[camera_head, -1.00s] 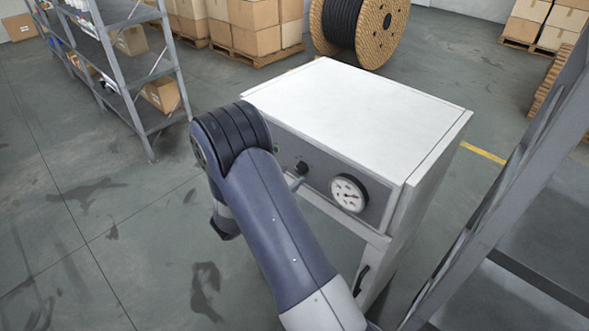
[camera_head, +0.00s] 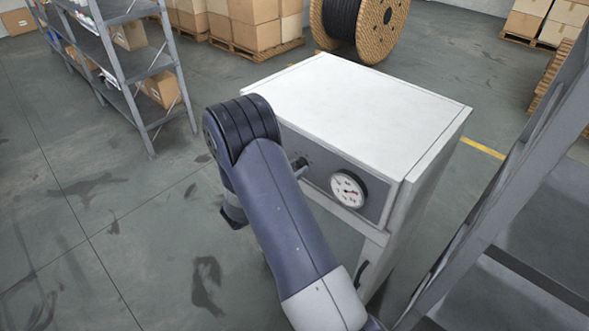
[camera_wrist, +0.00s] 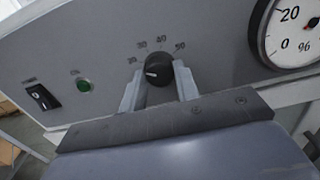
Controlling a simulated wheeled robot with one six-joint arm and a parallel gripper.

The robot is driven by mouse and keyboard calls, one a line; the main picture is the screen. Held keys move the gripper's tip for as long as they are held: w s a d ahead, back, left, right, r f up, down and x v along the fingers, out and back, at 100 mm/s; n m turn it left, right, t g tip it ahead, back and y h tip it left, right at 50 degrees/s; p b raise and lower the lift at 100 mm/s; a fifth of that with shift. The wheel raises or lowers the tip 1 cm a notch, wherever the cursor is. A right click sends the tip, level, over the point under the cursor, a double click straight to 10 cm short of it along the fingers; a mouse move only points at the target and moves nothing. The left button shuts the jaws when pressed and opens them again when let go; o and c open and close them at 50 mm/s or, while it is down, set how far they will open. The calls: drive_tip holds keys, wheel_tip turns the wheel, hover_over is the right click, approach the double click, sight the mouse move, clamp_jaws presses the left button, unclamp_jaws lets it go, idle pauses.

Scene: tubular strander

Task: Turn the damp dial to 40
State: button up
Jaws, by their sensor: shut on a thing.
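The damp dial (camera_wrist: 158,69) is a round black knob with a white pointer line, on the grey front panel of a white cabinet (camera_head: 358,98). Numbers from 20 to 50 arc above it in the wrist view. The pointer points left, around or just below the 20 mark. My gripper (camera_wrist: 158,80) has one finger on each side of the dial and is shut on it.
A round white gauge (camera_head: 348,189) sits right of the dial. A black rocker switch (camera_wrist: 43,97) and a green button (camera_wrist: 84,86) are to its left. A grey metal frame (camera_head: 500,190) stands close on the right, shelving (camera_head: 115,60) at back left.

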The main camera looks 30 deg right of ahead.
drive_tip(key=shift+c, duration=0.8)
drive_tip(key=shift+f+m+b, duration=0.15)
drive_tip(key=shift+m+b, duration=0.15)
drive_tip(key=shift+b, duration=0.35)
drive_tip(key=b, duration=0.1)
drive_tip(key=m+b, duration=0.1)
drive_tip(key=b, duration=0.1)
drive_tip(key=shift+f+m+b, duration=0.25)
drive_tip(key=shift+m+b, duration=0.05)
drive_tip(key=m+b, duration=0.6)
drive_tip(key=b, duration=0.5)
drive_tip(key=m+b, duration=0.3)
drive_tip(key=b, duration=0.3)
drive_tip(key=shift+m+b, duration=0.35)
drive_tip(key=shift+m, duration=0.05)
drive_tip(key=m+b, duration=0.2)
drive_tip(key=b, duration=0.2)
drive_tip(key=shift+r+m, duration=0.1)
drive_tip(key=shift+m, duration=0.2)
drive_tip(key=shift+r+m+b, duration=0.15)
drive_tip(key=shift+m+b, duration=0.35)
drive_tip(key=shift+b, duration=0.55)
drive_tip(key=shift+r, duration=0.1)
